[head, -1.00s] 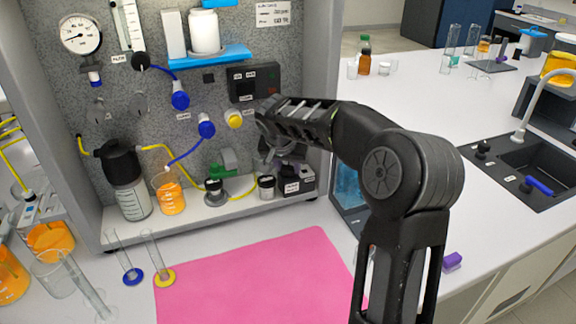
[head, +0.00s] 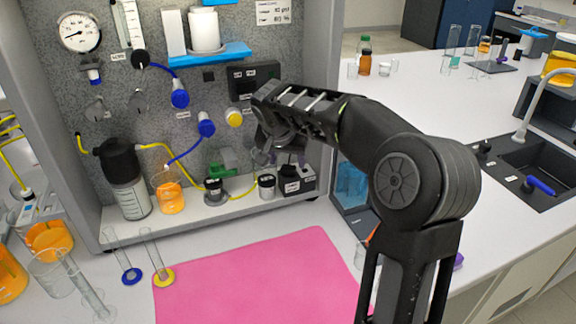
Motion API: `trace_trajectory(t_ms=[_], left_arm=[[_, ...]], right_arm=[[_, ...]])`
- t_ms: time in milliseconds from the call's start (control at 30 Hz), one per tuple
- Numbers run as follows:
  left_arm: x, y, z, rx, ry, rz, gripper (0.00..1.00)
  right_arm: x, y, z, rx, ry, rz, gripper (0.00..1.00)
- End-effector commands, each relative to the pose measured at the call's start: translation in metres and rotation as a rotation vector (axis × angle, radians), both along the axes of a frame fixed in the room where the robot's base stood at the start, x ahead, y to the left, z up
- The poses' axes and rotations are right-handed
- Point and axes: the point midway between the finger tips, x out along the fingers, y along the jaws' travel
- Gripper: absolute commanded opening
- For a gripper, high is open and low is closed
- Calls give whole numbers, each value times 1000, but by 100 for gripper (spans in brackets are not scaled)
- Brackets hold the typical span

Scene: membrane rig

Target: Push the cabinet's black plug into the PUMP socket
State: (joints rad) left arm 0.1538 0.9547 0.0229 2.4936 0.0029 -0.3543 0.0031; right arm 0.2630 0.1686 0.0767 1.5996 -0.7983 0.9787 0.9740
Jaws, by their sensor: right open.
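My right arm reaches in from the right to the back panel of the cabinet (head: 324,110). My right gripper (head: 268,150) is open, its fingers pointing down in front of the panel, below a black box (head: 262,72) with small labels. The labels are too small to read, so I cannot tell which socket is PUMP. I cannot make out the black plug; the arm and gripper hide part of the panel. A dark unit (head: 294,180) with white labels stands on the cabinet floor, just below and right of the gripper. My left gripper is not in view.
Close by are a yellow knob (head: 234,117), a blue valve (head: 206,126), a green part (head: 222,162) and a small labelled jar (head: 266,186). A blue shelf (head: 225,56) holds a white container. The pink mat (head: 250,275) in front is bare.

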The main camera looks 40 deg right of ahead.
Motion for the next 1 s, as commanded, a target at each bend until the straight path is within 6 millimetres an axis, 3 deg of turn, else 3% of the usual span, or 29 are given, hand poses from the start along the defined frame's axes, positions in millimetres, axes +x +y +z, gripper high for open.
trace_trajectory(t_ms=[300,1000], left_arm=[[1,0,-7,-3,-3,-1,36],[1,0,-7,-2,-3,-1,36]], right_arm=[[-13,15,34,1,-1,0,59],[-13,15,34,-1,1,0,59]])
